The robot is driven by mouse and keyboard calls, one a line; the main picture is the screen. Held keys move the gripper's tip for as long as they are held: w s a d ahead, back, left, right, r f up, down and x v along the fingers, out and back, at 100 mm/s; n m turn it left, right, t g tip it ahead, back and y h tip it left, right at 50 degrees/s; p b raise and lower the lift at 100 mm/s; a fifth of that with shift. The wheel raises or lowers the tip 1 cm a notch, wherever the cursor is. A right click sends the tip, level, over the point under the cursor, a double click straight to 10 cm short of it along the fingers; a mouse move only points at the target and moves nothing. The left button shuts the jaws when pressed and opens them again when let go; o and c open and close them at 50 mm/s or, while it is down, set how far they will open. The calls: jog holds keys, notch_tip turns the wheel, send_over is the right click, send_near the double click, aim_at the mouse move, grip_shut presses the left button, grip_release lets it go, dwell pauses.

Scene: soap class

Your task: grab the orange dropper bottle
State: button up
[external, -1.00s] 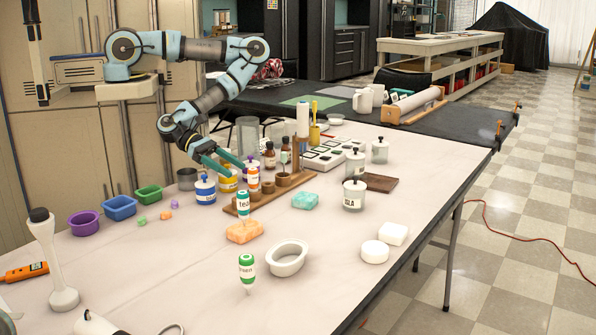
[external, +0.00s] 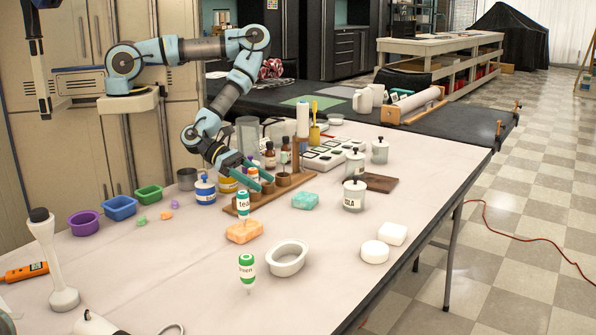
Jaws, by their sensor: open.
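The orange dropper bottle (external: 254,174) has a white label and orange parts. It stands upright in the wooden rack (external: 296,177), partly hidden by my gripper. My gripper (external: 257,183) is open and points down toward the right, with its teal fingers at the upper part of this bottle. The bottle appears between the fingers from this side; I cannot tell whether they touch it. A teal-capped dropper bottle (external: 243,203) stands in front, at the near end of the rack.
Brown bottles (external: 270,157) stand behind the rack. An orange soap (external: 244,232), a green dropper bottle (external: 247,269) and a white dish (external: 288,258) lie nearer.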

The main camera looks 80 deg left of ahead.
jog(key=shift+w+d+f, duration=0.3)
jog(key=shift+w, duration=0.2)
grip_shut()
